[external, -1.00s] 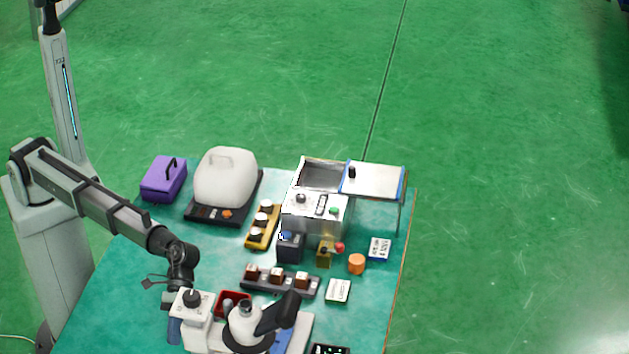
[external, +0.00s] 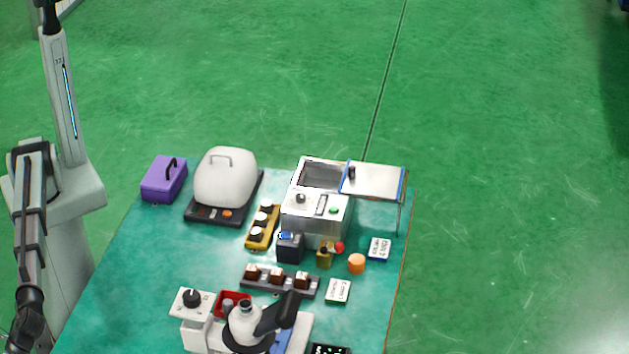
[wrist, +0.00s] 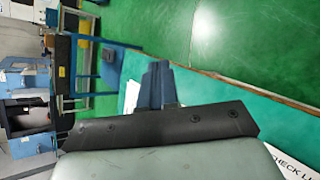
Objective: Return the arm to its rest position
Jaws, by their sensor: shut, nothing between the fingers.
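In the external view my arm hangs folded down along the left edge of the picture, left of the table. Its lower end runs out of the bottom of that view, so the gripper does not show there. In the wrist view my gripper (wrist: 158,85) shows as dark blue fingers close together, with nothing between them. It is apart from everything on the bench, and part of the green table edge shows beyond it to the right.
The teal table (external: 130,290) holds a purple case (external: 163,180), a white domed unit (external: 225,180), a metal machine with an open lid (external: 316,215), a rack of brown blocks (external: 279,282) and a microscope (external: 245,325). The table's left part is clear.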

